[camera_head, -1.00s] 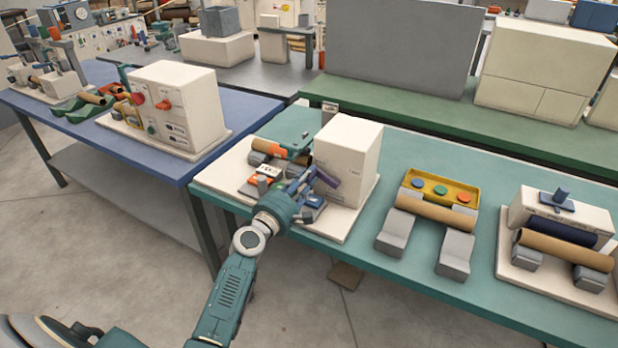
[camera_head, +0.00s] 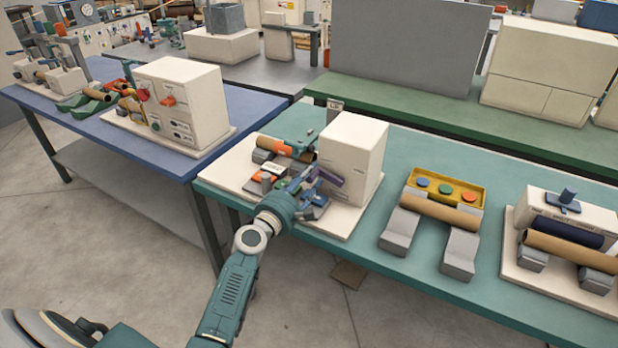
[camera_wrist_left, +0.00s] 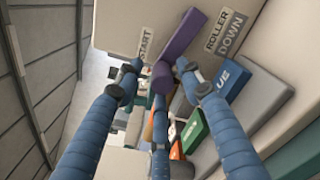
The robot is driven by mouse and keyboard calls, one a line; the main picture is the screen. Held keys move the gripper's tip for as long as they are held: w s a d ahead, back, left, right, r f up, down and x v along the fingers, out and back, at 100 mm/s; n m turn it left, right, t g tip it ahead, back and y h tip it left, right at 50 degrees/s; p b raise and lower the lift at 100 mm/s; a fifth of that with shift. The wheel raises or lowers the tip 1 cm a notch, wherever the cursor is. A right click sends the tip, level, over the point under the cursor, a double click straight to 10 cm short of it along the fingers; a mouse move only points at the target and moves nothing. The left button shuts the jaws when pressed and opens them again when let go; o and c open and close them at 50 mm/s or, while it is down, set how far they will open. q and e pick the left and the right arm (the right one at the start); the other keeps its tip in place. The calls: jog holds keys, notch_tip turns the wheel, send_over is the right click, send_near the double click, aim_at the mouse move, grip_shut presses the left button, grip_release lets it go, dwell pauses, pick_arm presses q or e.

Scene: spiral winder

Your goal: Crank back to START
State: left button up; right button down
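The white winder (camera_head: 352,150) stands on its base board at the left end of the teal table. Its purple crank (camera_head: 331,179) is on the side toward my left gripper (camera_head: 306,182). In the left wrist view the crank (camera_wrist_left: 181,35) slants between a START label (camera_wrist_left: 146,42) and a ROLLER DOWN label (camera_wrist_left: 224,32). Its knob end (camera_wrist_left: 162,76) points to the START side. The blue fingers of my left gripper (camera_wrist_left: 158,72) stand spread around the knob, with visible gaps at the sides. Contact at the lower finger is unclear. My right gripper is not in view.
A brown tube (camera_head: 292,149) lies behind my gripper on the winder. A green block (camera_wrist_left: 195,130) and a blue block (camera_wrist_left: 231,78) sit close by my fingers. Grey supports (camera_head: 458,250) and a yellow button tray (camera_head: 461,185) stand to the right.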

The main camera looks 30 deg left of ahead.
pick_arm(q)
jog(key=shift+d, duration=0.1)
jog(key=s, duration=1.2)
jog(key=shift+a, duration=0.25)
